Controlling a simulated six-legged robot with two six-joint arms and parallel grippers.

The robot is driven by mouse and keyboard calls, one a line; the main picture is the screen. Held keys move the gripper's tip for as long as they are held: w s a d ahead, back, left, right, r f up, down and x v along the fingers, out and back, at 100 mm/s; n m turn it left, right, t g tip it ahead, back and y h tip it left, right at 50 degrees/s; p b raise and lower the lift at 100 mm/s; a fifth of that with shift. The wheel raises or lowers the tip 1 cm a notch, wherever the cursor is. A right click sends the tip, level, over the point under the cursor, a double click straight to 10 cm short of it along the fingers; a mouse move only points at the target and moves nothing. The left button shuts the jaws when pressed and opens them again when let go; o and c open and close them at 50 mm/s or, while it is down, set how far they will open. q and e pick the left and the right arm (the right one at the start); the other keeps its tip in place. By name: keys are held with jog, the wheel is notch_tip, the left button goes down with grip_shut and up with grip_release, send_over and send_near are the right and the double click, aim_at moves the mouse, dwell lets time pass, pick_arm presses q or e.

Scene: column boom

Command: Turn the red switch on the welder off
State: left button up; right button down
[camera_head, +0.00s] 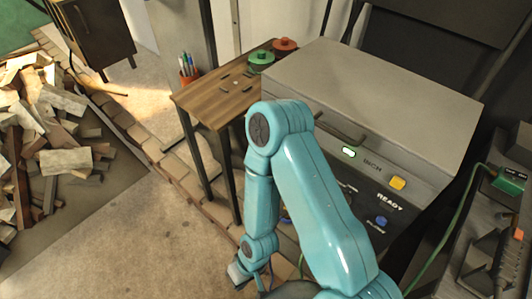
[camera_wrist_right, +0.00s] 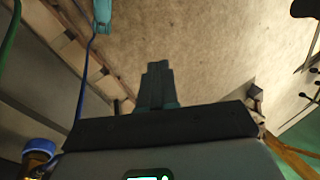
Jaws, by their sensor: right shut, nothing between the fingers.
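A large grey machine (camera_head: 390,95) with a dark front panel stands at the right in the head view; it may be the welder, but I cannot tell. My right arm hides part of the panel, and I see no red switch. My right gripper (camera_wrist_right: 157,78) is shut and empty in the wrist view, above a pale floor. In the head view only a small part of it shows low, left of the machine. My left gripper is not in view.
A wooden side table (camera_head: 222,90) holds a green container (camera_head: 261,58), a red one (camera_head: 285,46) and an orange pen cup (camera_head: 188,75). A rubble pile (camera_head: 60,130) lies at left. A cluttered bench (camera_head: 488,235) is at right. The floor between (camera_head: 130,235) is clear.

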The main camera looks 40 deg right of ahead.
jog(key=w+d+r+m+t+h+b, duration=0.1)
jog(key=w+d+r+m+t+h, duration=0.15)
jog(key=w+d+m, duration=0.35)
jog(key=w+d+r+m+t+h+b, duration=0.1)
jog(key=w+d+r+m+t+h, duration=0.2)
jog(key=w, duration=0.6)
jog(key=w+d+r+m+t+h+b, duration=0.1)
jog(key=w+d+m+h+b, duration=0.15)
jog(key=w+m, duration=0.4)
jog(key=s+d+r+m+g+h+b, duration=0.1)
jog(key=d+r+m+g+h, duration=0.5)
jog(key=r+m, duration=0.5)
jog(key=d+m, duration=0.1)
jog(key=m, duration=0.5)
jog(key=shift+s+r+h+b, duration=0.25)
jog(key=shift+r+h+b, duration=0.05)
jog(key=shift+b, duration=0.1)
jog(key=shift+m, duration=0.25)
